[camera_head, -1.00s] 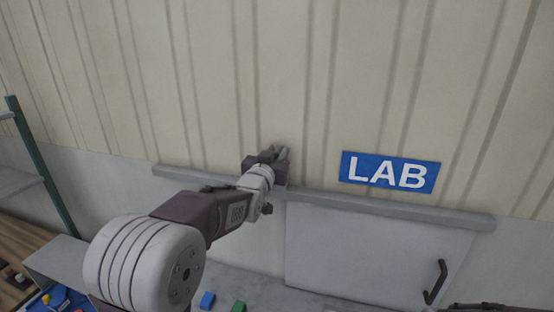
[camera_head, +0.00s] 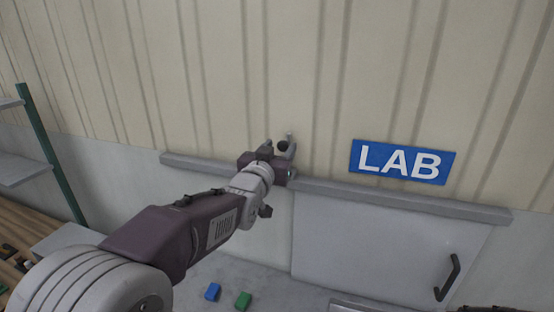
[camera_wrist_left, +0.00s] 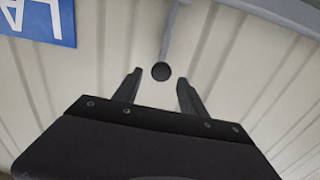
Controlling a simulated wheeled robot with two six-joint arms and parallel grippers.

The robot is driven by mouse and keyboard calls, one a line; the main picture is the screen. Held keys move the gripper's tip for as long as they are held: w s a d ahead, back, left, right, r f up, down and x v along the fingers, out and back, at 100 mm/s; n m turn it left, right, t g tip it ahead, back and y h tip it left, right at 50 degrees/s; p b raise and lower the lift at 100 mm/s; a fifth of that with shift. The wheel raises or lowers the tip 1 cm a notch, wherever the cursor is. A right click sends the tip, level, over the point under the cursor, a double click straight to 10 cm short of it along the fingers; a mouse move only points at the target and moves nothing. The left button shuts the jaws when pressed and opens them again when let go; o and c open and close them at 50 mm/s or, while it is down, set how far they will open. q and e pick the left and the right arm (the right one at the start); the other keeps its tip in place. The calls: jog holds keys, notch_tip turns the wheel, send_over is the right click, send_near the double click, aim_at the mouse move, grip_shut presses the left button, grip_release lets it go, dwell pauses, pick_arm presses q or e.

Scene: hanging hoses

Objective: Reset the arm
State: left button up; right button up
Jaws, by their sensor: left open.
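My left gripper (camera_head: 279,140) is raised in front of the wall, just above the grey rail in the head view. Its two fingers are spread apart and point up. In the left wrist view the open gripper (camera_wrist_left: 160,75) has a dark round end (camera_wrist_left: 161,71) showing between its fingertips, with a grey bar running up from it. The fingers do not close on it. I cannot tell how far beyond the fingers it lies. A dark round spot (camera_head: 283,146) also shows between the fingers in the head view. My right gripper is not in view.
A blue LAB sign (camera_head: 402,162) hangs on the ribbed wall. Below the grey rail (camera_head: 400,199) is a pale door panel with a dark handle (camera_head: 447,277). A blue block (camera_head: 213,292) and a green block (camera_head: 243,300) lie below. A green-posted shelf (camera_head: 50,150) stands left.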

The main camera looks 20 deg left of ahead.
pick_arm(q)
jog(key=s, duration=0.2)
jog(key=shift+s+b, duration=0.35)
jog(key=shift+w, duration=0.1)
jog(key=s+f+g+b, duration=0.2)
jog(key=f+g+b, duration=0.15)
jog(key=f, duration=1.05)
jog(key=s+f+g+b, duration=0.25)
jog(key=f+b, duration=0.25)
jog(key=f, duration=0.9)
jog(key=s+f+g+b, duration=0.1)
jog(key=s+f+g, duration=0.55)
jog(key=f, duration=0.65)
jog(key=s+f+g, duration=0.4)
jog(key=s+f, duration=0.1)
jog(key=s, duration=0.9)
jog(key=shift+s+f+n, duration=0.2)
jog(key=shift+s+n, duration=0.05)
jog(key=shift+n, duration=0.05)
jog(key=shift+a, duration=0.1)
